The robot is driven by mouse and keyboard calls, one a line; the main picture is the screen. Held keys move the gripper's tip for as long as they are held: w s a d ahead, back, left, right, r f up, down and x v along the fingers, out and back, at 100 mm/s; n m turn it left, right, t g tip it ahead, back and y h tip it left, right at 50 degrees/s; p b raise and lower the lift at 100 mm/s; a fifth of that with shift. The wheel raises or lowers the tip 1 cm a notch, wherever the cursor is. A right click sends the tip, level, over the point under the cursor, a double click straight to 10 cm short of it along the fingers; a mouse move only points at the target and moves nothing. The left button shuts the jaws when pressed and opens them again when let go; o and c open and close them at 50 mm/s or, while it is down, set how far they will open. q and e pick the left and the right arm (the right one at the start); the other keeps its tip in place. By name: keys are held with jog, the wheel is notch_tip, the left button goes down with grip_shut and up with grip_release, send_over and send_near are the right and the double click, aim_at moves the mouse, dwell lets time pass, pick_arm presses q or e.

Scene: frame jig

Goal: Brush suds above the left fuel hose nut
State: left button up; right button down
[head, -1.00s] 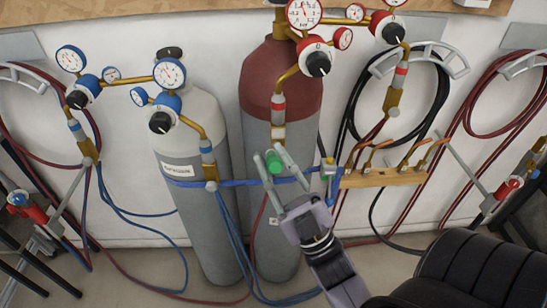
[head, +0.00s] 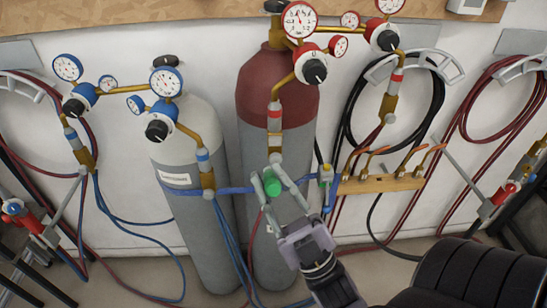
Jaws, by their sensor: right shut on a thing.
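My right gripper (head: 274,187) is shut on a green round thing (head: 272,184), seen nearly end-on; no bristles show, so I cannot tell if it is the brush. It is in front of the red-topped grey cylinder (head: 272,85). The left fuel hose fitting, with a red band (head: 275,112), hangs below that cylinder's regulator. Its brass nut (head: 276,143) is just above the green thing. Contact cannot be told. I see no suds. My left gripper is not in view.
A grey cylinder (head: 190,120) with blue-banded fittings stands at the left. A blue strap (head: 235,190) crosses both cylinders. A brass manifold (head: 365,184) and coiled black hose (head: 434,105) are at the right. Red and blue hoses hang low in front of the wall.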

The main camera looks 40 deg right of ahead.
aim_at(270, 170)
jog(key=shift+w+d+p, duration=0.15)
jog(key=shift+w+d, duration=0.35)
jog(key=shift+w, duration=0.3)
jog(key=shift+w+d+p, duration=0.1)
jog(key=shift+w+d, duration=0.4)
jog(key=shift+w, duration=0.25)
jog(key=shift+w+d+p, duration=0.15)
jog(key=shift+w+d, duration=0.35)
jog(key=shift+w, duration=0.3)
jog(key=shift+w+d, duration=0.5)
jog(key=shift+w, duration=0.3)
jog(key=shift+w+d, duration=0.4)
jog(key=shift+w, duration=0.3)
jog(key=s+d, duration=0.2)
jog(key=d, duration=0.1)
jog(key=shift+w+a+p, duration=0.15)
jog(key=shift+w+a, duration=0.35)
jog(key=shift+a, duration=0.3)
jog(key=shift+w+a+p, duration=0.15)
jog(key=shift+w+a, duration=0.35)
jog(key=shift+a, duration=0.25)
jog(key=shift+s, duration=0.1)
